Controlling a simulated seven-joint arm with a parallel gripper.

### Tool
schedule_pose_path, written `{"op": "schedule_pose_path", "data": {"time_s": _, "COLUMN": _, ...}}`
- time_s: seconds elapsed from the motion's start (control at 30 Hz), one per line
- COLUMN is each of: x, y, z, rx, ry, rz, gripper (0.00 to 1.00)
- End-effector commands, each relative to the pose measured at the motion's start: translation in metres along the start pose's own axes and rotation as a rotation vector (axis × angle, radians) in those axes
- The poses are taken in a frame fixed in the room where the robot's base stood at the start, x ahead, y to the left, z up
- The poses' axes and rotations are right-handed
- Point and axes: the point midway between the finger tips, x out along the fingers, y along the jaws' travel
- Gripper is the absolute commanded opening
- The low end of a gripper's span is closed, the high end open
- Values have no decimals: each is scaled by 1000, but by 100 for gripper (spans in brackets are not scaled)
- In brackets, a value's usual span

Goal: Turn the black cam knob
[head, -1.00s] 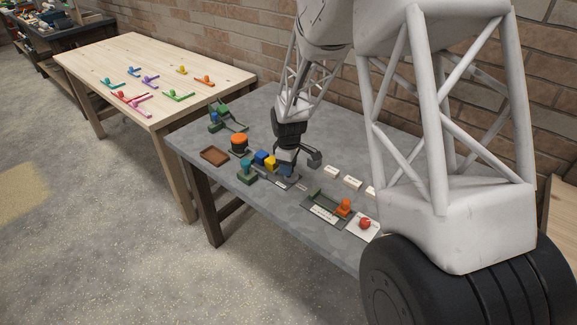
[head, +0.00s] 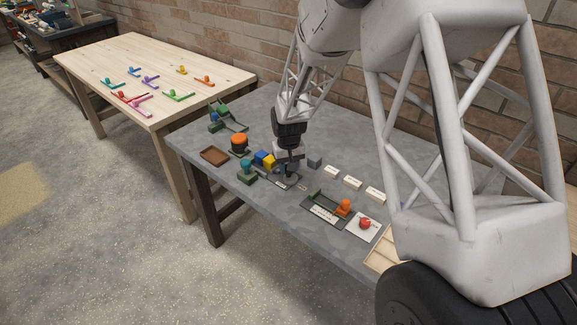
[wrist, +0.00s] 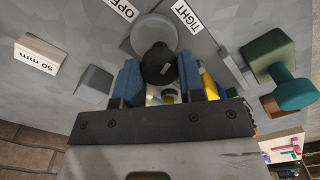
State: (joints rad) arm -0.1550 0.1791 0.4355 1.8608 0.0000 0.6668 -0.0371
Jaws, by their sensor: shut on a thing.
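The black cam knob (wrist: 158,62) shows in the wrist view as a dark rounded end with a small light mark, between the two blue fingers of my gripper (wrist: 160,80). My gripper is shut on it. A round grey piece (wrist: 150,27) lies just beyond the knob, between the labels "OPEN" (wrist: 122,8) and "TIGHT" (wrist: 187,16); the first label is cut off by the frame edge. In the head view my gripper (head: 289,172) is low over the grey table, and the knob is hidden there.
A grey block (head: 314,161) and white labelled blocks (head: 352,183) stand right of my gripper. A teal-and-green piece (head: 247,172), a blue block (head: 262,159) and a yellow block (head: 270,162) stand close on its left. An orange-and-green fixture (head: 343,207) is nearer the table's front.

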Motion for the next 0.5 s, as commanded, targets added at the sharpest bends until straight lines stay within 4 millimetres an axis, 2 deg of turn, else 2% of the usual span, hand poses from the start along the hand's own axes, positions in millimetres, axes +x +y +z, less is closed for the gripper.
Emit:
{"op": "schedule_pose_path", "data": {"time_s": 0.2, "x": -1, "y": 0, "z": 0, "rx": 172, "ry": 1, "rz": 0, "gripper": 13}}
{"op": "schedule_pose_path", "data": {"time_s": 0.5, "x": 0, "y": 0, "z": 0, "rx": 307, "ry": 1, "rz": 0, "gripper": 13}}
